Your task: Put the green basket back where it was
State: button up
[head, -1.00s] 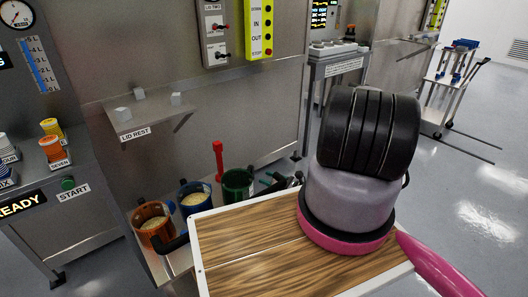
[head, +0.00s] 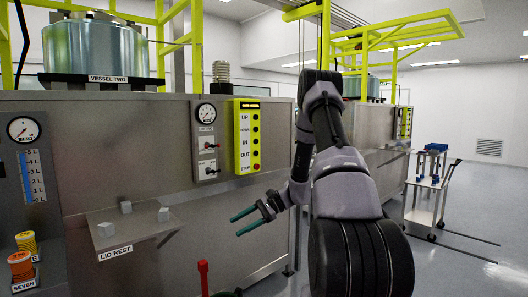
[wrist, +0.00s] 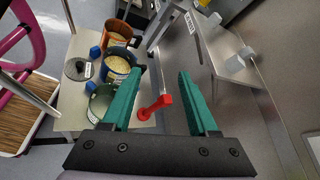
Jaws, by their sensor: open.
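The green basket (wrist: 98,108) shows at the lower left of the wrist view, on a pale shelf, partly hidden by my gripper's left finger. In the head view only a dark bit near the bottom edge may be its rim. My gripper (head: 236,226) is in front of the steel cabinet in the head view, with teal fingers pointing left. In the wrist view my gripper (wrist: 161,75) is open, with nothing between its fingertips. The basket is below and left of the fingers, apart from their tips.
A blue basket (wrist: 118,68) and an orange basket (wrist: 116,34) with pale contents stand beside the green one. A red upright handle (wrist: 155,108) stands nearby. The lid rest (head: 118,232) juts from the cabinet (head: 140,150). A cart (head: 428,190) stands far right.

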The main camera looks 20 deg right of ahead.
jog(key=s+a+r+n+t+h, duration=0.1)
jog(key=s+r+n+h, duration=0.3)
jog(key=s+r, duration=0.9)
jog(key=s+a+r+n+t+h, duration=0.1)
jog(key=s+r+n+t+h, duration=0.3)
jog(key=s+r+h, duration=0.3)
jog(key=s+r+n, duration=0.1)
jog(key=s+r, duration=0.4)
jog(key=r, duration=0.5)
jog(key=shift+s+a+r+t, duration=0.15)
jog(key=shift+s+a+t, duration=0.1)
jog(key=shift+s+t, duration=0.1)
